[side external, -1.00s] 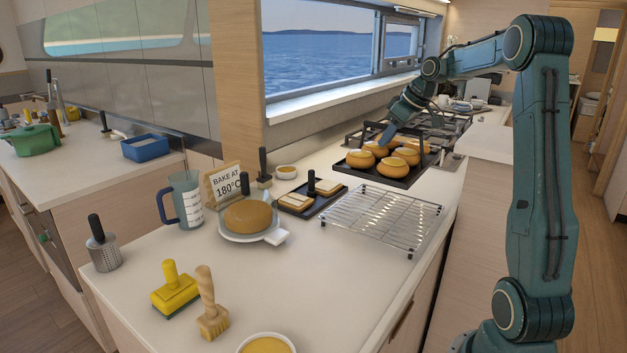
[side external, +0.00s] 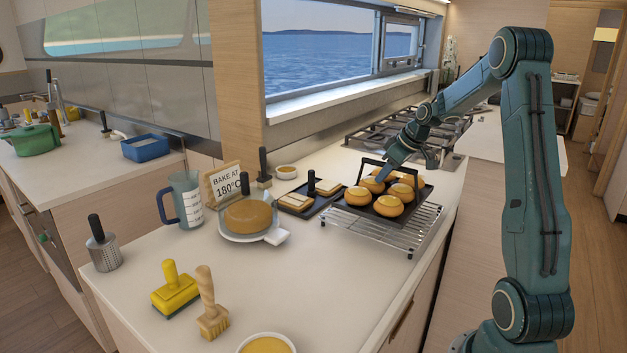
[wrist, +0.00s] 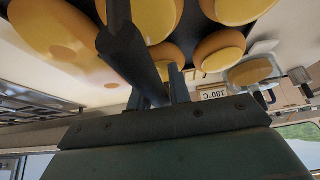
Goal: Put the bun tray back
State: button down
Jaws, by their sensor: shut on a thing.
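The bun tray (side external: 368,212) is dark, with a raised bar handle and several golden buns (side external: 388,205) on it. My gripper (side external: 385,172) is shut on the tray's handle (wrist: 130,50), at its far side in the side view. The tray is over the back part of the wire cooling rack (side external: 370,238); I cannot tell whether it touches the wires. In the wrist view the handle runs down between my fingers (wrist: 167,88), with buns (wrist: 220,50) on both sides. The fingertips are partly hidden by the handle and buns.
A small dark tray with bread slices (side external: 297,202) lies just left of the rack. A cake on a scale (side external: 248,215), a jug (side external: 187,198) and a "BAKE AT 180°C" sign (side external: 226,183) stand further left.

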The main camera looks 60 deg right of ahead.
aim_at(386, 183)
jog(key=shift+f, duration=2)
jog(key=shift+f, duration=0.15)
jog(key=c, duration=1.3)
grip_release()
jog(key=v, duration=1.2)
